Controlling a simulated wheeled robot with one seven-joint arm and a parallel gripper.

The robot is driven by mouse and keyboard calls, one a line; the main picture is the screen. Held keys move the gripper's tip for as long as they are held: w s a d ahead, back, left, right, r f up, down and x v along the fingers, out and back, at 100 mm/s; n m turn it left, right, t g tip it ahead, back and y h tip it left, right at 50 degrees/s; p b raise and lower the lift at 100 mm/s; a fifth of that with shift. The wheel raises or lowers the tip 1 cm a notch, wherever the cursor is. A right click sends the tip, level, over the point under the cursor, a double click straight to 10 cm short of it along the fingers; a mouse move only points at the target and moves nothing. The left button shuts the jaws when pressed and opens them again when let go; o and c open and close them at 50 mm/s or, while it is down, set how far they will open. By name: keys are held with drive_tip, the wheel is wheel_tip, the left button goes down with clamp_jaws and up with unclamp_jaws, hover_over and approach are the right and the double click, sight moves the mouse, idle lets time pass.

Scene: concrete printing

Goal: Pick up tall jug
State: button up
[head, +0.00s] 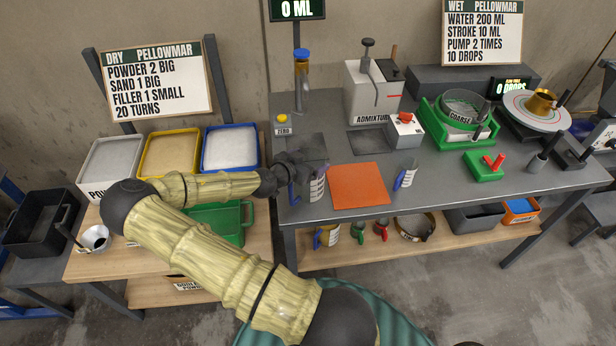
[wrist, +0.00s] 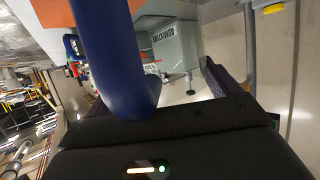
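The tall jug (head: 317,187) is grey with dark markings and a blue handle. It stands upright near the front edge of the grey bench, left of the orange mat. My gripper (head: 291,164) is at the jug's handle side, close to its top, and partly overlaps it in the head view. In the wrist view the blue handle (wrist: 112,55) looms very close in front of the gripper. A dark finger (wrist: 213,76) stands to its right, apart from it; the other finger is mostly hidden behind the handle. The gripper looks open.
An orange mat (head: 358,185) lies right of the jug, with a smaller blue-handled jug (head: 405,175) beyond it. A dispenser (head: 302,80) and the admixture box (head: 372,92) stand behind. Powder, sand and filler bins (head: 170,153) are at left. The orange mat is bare.

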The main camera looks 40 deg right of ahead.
drive_tip(key=c, duration=0.5)
drive_tip(key=shift+c, duration=0.2)
drive_tip(key=shift+r, duration=0.1)
wheel_tip(320, 180, up, 10)
drive_tip(key=shift+f+b, duration=0.1)
drive_tip(key=shift+b, duration=1.05)
